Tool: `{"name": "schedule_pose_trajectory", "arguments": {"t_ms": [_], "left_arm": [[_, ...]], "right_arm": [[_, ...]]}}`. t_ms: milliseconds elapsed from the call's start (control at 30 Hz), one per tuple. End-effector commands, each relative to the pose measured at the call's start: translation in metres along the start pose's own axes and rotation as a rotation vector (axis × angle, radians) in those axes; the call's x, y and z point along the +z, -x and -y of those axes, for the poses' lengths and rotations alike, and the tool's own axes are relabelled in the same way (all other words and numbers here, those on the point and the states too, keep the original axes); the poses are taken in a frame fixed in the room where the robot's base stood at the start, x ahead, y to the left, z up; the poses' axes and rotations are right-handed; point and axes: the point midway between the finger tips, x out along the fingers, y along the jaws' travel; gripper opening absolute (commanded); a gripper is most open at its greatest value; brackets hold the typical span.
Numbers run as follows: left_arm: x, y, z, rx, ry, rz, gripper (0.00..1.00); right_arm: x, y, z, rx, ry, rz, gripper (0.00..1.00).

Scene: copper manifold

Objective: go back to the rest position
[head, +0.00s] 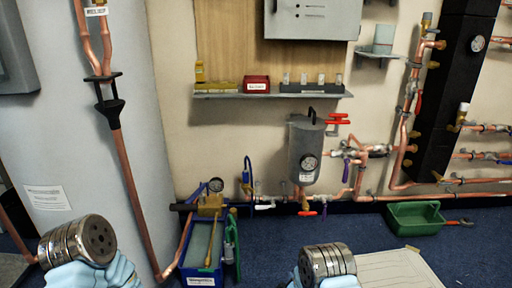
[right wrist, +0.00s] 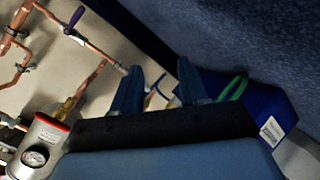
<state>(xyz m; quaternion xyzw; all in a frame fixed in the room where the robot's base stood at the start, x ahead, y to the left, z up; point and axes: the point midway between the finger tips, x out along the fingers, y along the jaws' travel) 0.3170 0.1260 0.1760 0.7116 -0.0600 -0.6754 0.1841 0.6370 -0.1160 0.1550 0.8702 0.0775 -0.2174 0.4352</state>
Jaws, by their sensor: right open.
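The two blue fingers of my right gripper (right wrist: 160,88) show in the right wrist view, spread apart with a gap between them. Nothing is held between them. In the head view, round metal parts of my two arms show at the bottom left and bottom centre. No fingers of my left gripper can be made out there. Behind the right fingers, in the right wrist view, are a blue box (right wrist: 245,100) with a green loop, and copper pipes (right wrist: 85,45) on the wall.
In the head view, a blue crate with a pump (head: 201,278) stands on the floor between my arms. A green tray (head: 414,219) lies at the right. A grey tank (head: 304,150), copper pipes (head: 440,186) and a shelf (head: 270,95) line the wall. A paper sheet (head: 395,270) lies lower right.

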Motion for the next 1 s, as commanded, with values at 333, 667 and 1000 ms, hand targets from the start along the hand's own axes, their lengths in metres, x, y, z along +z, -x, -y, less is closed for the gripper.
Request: {"name": "schedule_pose_trajectory", "arguments": {"t_ms": [333,667,1000], "left_arm": [[0.000,-0.045,0.015,0.003,0.000,-0.003,0.43],[0.000,-0.066,0.022,0.004,0.001,-0.005,0.43],[0.001,0.020,-0.012,0.006,-0.006,0.002,0.43]], "right_arm": [[0.111,0.137,0.095,-0.523,-0.785,0.491,0.43],[0.131,0.270,0.132,-0.749,-1.152,0.886,0.43],[0.081,0.307,0.069,-0.750,-1.136,0.876,0.43]]}}
